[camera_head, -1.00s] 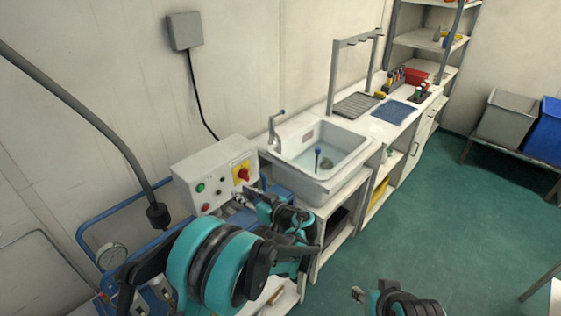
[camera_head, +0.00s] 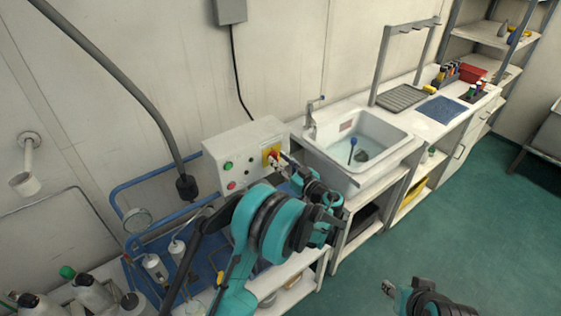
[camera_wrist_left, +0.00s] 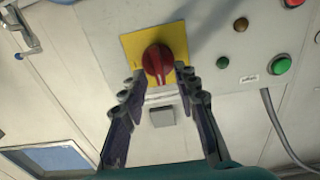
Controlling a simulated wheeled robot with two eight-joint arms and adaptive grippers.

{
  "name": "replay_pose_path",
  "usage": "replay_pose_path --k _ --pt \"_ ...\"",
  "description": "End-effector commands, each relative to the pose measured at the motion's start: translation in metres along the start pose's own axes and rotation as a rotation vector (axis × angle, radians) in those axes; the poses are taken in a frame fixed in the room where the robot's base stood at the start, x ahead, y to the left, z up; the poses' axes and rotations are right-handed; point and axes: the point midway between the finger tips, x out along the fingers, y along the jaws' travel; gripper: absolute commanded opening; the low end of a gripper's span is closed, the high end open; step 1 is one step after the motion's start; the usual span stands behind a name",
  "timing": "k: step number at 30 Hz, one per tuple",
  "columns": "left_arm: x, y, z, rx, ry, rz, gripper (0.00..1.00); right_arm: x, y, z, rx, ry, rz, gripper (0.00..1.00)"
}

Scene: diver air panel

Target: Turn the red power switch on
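The red power switch (camera_head: 273,157) is a rotary knob on a yellow plate, on the front of a light grey control box (camera_head: 236,154). In the left wrist view the red knob (camera_wrist_left: 157,60) sits on its yellow plate (camera_wrist_left: 130,46), its ridge running roughly up and down. My left gripper (camera_wrist_left: 160,73) is open, its two fingertips on either side of the knob's lower part; I cannot tell whether they touch it. In the head view my left gripper (camera_head: 283,159) partly covers the switch. My right gripper (camera_head: 388,288) is low in view, away from the box; its opening is unclear.
Green (camera_wrist_left: 281,66) and other small buttons sit beside the switch. A sink (camera_head: 360,145) stands right of the box. A blue pipe frame (camera_head: 150,182), a gauge (camera_head: 137,220) and bottles (camera_head: 92,290) are at left. Green floor at right is clear.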

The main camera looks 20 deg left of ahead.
Motion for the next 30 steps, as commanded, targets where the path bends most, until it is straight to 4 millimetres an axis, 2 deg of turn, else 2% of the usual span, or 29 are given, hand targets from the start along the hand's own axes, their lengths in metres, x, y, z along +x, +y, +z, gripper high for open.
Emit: replay_pose_path --k 5,9,22,30 --pt "0.0000 0.0001 -0.0001 0.000 0.000 0.000 0.30 -0.0001 0.0000 -0.0001 0.000 0.000 0.000 0.40" --pt "-0.0002 0.0001 -0.0001 0.000 0.000 0.000 0.00 -0.0001 0.0000 -0.0001 0.000 0.000 0.000 0.40" --pt "-0.0004 0.0005 0.0003 0.035 0.000 0.000 0.00 0.0019 0.0000 0.0013 0.000 0.000 0.000 0.40" --pt "-0.0005 0.0024 0.0017 0.191 0.000 0.001 0.00 0.0091 0.0000 0.0065 0.000 0.000 0.000 0.40"
